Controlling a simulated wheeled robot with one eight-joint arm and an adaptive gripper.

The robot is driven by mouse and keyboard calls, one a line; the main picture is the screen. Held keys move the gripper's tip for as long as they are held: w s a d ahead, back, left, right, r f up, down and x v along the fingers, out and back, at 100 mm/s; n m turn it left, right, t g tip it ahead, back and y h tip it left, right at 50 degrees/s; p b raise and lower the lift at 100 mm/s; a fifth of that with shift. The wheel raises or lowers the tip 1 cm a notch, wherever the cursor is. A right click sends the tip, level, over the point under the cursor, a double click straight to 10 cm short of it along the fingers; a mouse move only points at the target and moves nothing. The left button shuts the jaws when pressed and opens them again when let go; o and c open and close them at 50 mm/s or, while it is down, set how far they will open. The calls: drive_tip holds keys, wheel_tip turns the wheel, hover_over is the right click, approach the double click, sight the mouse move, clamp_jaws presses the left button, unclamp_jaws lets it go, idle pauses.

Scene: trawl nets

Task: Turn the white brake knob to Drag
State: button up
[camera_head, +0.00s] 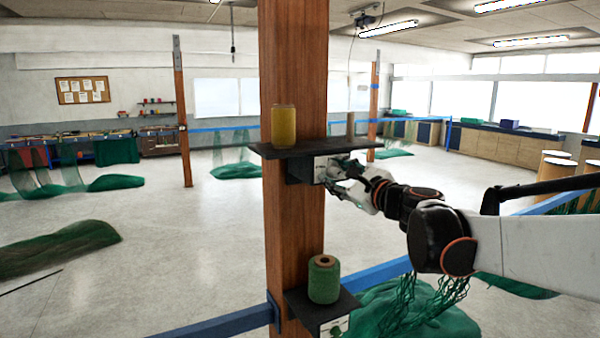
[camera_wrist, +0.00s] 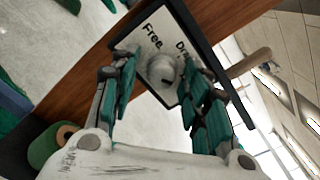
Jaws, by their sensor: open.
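The white brake knob (camera_wrist: 161,68) sits on a white label plate (camera_wrist: 148,44) marked "Free" on the left and "Dra…" on the right, its last letter covered. My gripper (camera_wrist: 160,66) is open, with one green-padded finger on each side of the knob. I cannot tell whether the fingers touch it or which word the knob points to. In the head view my gripper (camera_head: 338,176) reaches from the right to the dark box (camera_head: 300,170) under the upper shelf (camera_head: 300,150) on the wooden post (camera_head: 293,60). The knob is hidden there by my gripper.
A yellow twine spool (camera_head: 284,126) and a bare peg (camera_head: 350,127) stand on the upper shelf, just above my gripper. A green spool (camera_head: 323,280) stands on a lower shelf.

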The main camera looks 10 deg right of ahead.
drive_tip(key=shift+s+r, duration=0.15)
drive_tip(key=shift+s, duration=0.1)
drive_tip(key=shift+c, duration=0.3)
clamp_jaws()
drive_tip(key=shift+n, duration=0.3)
drive_tip(key=n+b, duration=0.2)
drive_tip(key=n, duration=0.3)
drive_tip(key=shift+n, duration=0.3)
drive_tip(key=n+b, duration=0.1)
drive_tip(key=n, duration=0.4)
drive_tip(key=shift+b, duration=0.3)
drive_tip(key=shift+n, duration=0.3)
